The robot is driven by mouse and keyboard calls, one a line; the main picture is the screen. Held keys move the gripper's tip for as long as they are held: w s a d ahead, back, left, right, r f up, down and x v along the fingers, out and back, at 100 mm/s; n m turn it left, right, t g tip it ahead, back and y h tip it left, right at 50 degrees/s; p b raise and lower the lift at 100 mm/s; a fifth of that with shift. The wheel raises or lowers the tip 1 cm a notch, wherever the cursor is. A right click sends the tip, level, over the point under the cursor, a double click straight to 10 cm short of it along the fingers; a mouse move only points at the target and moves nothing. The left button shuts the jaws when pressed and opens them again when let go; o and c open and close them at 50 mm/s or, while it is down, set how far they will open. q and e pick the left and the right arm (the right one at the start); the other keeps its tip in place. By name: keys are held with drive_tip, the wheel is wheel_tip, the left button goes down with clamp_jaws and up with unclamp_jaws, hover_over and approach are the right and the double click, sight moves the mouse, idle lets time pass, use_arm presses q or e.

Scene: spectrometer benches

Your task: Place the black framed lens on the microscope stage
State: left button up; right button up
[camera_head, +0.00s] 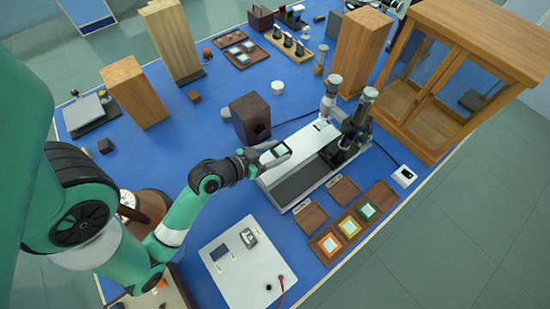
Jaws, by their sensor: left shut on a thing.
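The microscope (345,146) is a long white bench with a dark strip and upright dark and silver tubes at its right end. My left gripper (276,154) is over the upper left end of this bench. It is shut on a small dark-framed piece that looks like the black framed lens; the fingers largely hide it. I cannot tell whether the piece touches the bench. The stage is hard to make out beneath the tubes. My right gripper is not in view.
Framed orange, yellow and green squares (348,227) lie on the near right of the blue table. A dark brown box (250,118) stands just behind my gripper. A white panel (247,262) lies in front. A wood-framed glass cabinet (440,85) stands at the right.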

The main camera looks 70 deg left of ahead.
sight(275, 156)
use_arm(q)
drive_tip(key=shift+s+a+f+b, duration=0.1)
drive_tip(key=shift+f+b, duration=0.95)
drive_tip(key=shift+f, duration=0.85)
drive_tip(key=o, duration=1.4)
drive_tip(key=shift+r, duration=0.1)
drive_tip(key=shift+c, duration=0.2)
